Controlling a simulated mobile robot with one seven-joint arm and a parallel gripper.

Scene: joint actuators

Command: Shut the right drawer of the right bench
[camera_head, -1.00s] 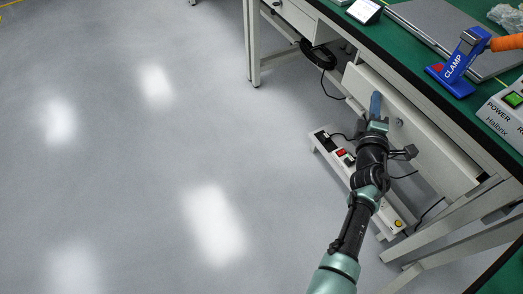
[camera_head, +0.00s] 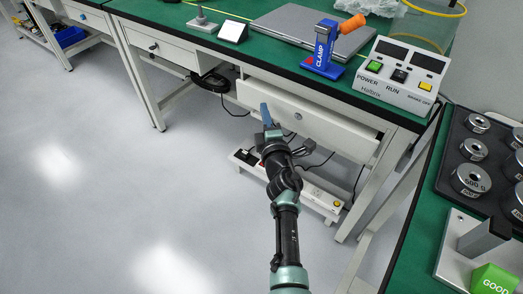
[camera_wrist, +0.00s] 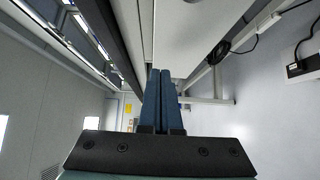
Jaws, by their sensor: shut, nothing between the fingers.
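The right drawer (camera_head: 325,128) of the bench has a long white front with a small round grey knob (camera_head: 298,116). It sits under the green bench top (camera_head: 225,48) in the head view and appears pulled out somewhat; how far is hard to tell. My gripper (camera_head: 265,108) is shut and empty, its blue fingers pressed together. In the head view it overlaps the left part of the drawer front, left of the knob; contact cannot be told. In the wrist view the shut fingers (camera_wrist: 160,92) point at pale panels under the bench.
A power strip (camera_head: 310,188) with cables lies below the drawer on a low shelf. A bench leg (camera_head: 365,205) stands at right. Another bench with weights (camera_head: 472,180) is at right. Floor at left is clear.

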